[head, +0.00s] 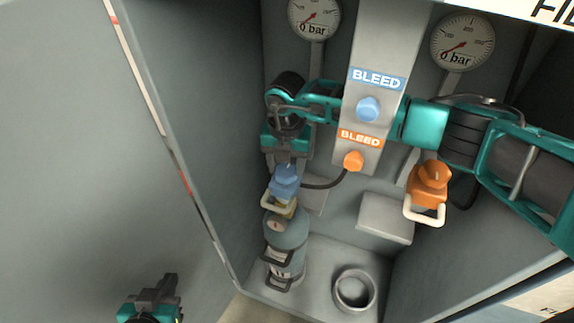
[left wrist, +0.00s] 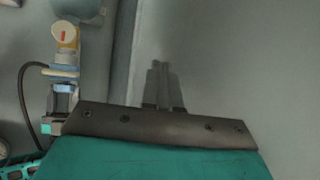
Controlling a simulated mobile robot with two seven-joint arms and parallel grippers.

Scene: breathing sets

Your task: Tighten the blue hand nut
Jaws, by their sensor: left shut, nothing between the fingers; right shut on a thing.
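The blue hand nut (head: 284,182) is on the left in the head view, just above the brass valve of a grey cylinder (head: 288,232). My right arm reaches across from the right, and my right gripper (head: 285,166) points down, shut on the blue nut from above. Its fingertips are partly hidden. In the left wrist view the nut (left wrist: 62,73) shows at the left, beside the valve (left wrist: 66,36). My left gripper (head: 170,279) is shut and empty at the lower left, well away from the nut; its fingers also show in the left wrist view (left wrist: 163,75).
An orange hand nut (head: 429,182) with a pale handle hangs at the right. Blue (head: 369,109) and orange (head: 353,160) bleed knobs sit on the central panel, close to my right arm. An empty round holder (head: 354,289) stands right of the cylinder. Both gauges read about zero.

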